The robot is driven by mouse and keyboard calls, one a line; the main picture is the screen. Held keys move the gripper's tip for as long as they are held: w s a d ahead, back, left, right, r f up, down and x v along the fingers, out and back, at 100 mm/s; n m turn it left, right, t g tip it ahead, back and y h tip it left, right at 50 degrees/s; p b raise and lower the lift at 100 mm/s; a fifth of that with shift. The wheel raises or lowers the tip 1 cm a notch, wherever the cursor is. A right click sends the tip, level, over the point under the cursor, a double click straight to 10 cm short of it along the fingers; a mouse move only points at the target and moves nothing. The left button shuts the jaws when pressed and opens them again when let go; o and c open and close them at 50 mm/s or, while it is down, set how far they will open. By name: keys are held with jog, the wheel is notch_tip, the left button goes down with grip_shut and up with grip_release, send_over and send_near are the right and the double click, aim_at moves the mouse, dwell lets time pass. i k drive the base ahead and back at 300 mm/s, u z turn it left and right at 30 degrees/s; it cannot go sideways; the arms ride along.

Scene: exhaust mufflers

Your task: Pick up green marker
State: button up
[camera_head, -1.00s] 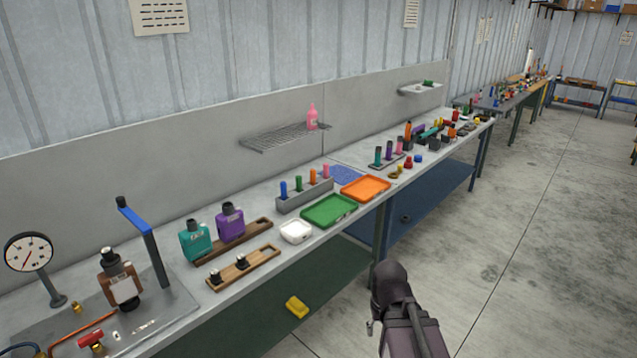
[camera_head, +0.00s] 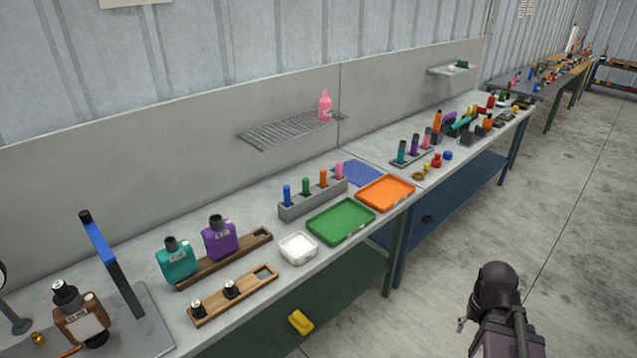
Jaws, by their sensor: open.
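A small green marker (camera_head: 305,187) stands upright in a grey holder (camera_head: 298,210) on the workbench. A blue marker (camera_head: 287,195) stands to its left, and an orange marker (camera_head: 323,178) and a pink marker (camera_head: 339,171) stand to its right in the same holder. The lower part of the green marker is hidden in the holder. A dark part of my arm shows at the lower right, off the bench edge and well apart from the holder. My gripper's fingers are not in view.
A green tray (camera_head: 341,222) and an orange tray (camera_head: 385,194) lie in front of the holder. A white dish (camera_head: 298,249) is nearby. A wire shelf (camera_head: 280,134) with a pink bottle (camera_head: 325,106) is on the wall above. The floor (camera_head: 420,310) beside the bench is clear.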

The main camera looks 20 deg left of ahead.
aim_at(305, 181)
jog(key=z, duration=0.05)
jog(key=i, duration=0.85)
jog(key=u, duration=0.6)
jog(key=i, duration=0.75)
jog(key=u, duration=0.4)
